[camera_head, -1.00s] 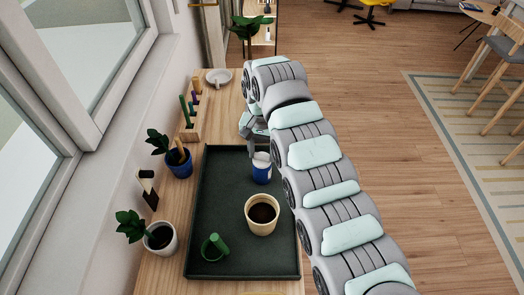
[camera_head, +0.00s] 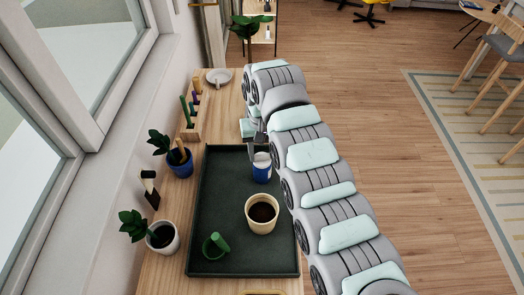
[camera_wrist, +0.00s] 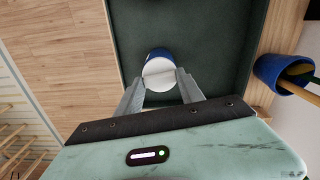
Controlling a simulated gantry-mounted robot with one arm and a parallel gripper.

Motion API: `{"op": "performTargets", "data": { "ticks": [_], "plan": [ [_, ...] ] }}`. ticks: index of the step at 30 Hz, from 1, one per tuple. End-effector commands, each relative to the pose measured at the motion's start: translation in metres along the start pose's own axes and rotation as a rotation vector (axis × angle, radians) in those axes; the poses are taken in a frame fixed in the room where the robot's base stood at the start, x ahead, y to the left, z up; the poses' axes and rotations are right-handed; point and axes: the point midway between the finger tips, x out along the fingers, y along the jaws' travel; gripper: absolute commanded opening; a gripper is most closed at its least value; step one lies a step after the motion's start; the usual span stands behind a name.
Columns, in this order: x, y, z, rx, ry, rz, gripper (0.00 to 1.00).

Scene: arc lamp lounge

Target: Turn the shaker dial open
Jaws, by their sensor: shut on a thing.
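The shaker (camera_head: 262,174) stands upright on the dark green tray (camera_head: 222,262), near its far right part. It has a blue body and a white top. In the wrist view the white top, the dial (camera_wrist: 159,73), sits between the two fingertips, with the blue body (camera_wrist: 158,53) showing past it. My gripper (camera_wrist: 161,77) is shut on the dial. In the head view my gripper (camera_head: 260,150) comes down from above at the shaker's far side. Any marks on the dial are too small to tell.
A cream cup of dark liquid (camera_head: 262,212) stands near the shaker on the tray. A green object (camera_head: 216,246) lies front left. Potted plants, including a blue pot (camera_head: 179,164), line the window side, with a wooden holder (camera_head: 192,128) beyond.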

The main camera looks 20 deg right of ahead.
Motion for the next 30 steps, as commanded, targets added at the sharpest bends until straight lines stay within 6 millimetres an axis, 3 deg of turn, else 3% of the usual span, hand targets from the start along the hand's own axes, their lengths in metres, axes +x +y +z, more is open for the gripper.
{"op": "performTargets", "data": {
  "ticks": [9, 20, 25, 30],
  "plan": [
    [0.0, 0.0, 0.0, 0.001, 0.0, 0.0, 0.67],
    [-0.005, 0.0, -0.001, 0.001, 0.002, -0.001, 0.67],
    [-0.026, 0.0, -0.001, 0.001, 0.004, 0.0, 0.67],
    [-0.059, -0.001, -0.001, 0.0, 0.004, 0.001, 0.67]
  ]
}}
